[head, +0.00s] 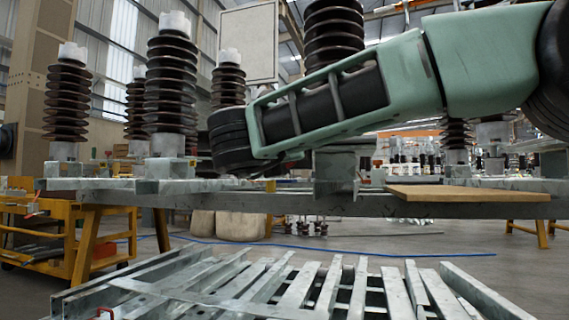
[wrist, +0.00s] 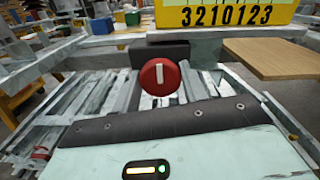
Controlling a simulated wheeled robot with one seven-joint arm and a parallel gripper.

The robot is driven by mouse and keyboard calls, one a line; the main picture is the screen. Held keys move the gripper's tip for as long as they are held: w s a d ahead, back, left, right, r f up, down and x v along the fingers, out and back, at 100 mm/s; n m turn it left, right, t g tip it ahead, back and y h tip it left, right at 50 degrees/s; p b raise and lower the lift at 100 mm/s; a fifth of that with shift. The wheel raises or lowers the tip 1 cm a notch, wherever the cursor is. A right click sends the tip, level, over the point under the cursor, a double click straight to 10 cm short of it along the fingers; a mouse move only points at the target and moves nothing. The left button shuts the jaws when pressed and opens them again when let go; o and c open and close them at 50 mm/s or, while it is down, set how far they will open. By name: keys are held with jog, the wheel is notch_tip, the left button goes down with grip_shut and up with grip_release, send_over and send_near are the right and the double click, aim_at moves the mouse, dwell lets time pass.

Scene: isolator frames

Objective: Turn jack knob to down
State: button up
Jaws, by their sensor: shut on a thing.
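The red round jack knob (wrist: 159,77) shows in the middle of the wrist view, with a white bar on its face that stands about upright, leaning very slightly. A dark block (wrist: 160,52) sits right behind and above it. My gripper (wrist: 160,92) is at the knob and shut on it. Its pale green body with a dark edge fills the bottom of the wrist view, and its fingers cannot be made out clearly. In the head view my arm reaches in from the right, and the knob and gripper are hidden there.
A yellow scale plate (wrist: 225,14) with black numbers hangs just above the knob. A wooden board (head: 465,193) lies on the grey steel frame (head: 265,203). Brown ribbed insulators (head: 171,85) stand on it. Metal slats (head: 290,290) lie below, and a yellow cart (head: 35,235) stands at left.

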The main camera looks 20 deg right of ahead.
dwell(0.3)
jog(key=o, duration=1)
jog(key=p+v, duration=0.6)
jog(key=v, duration=1.1)
jog(key=shift+s+a, duration=0.15)
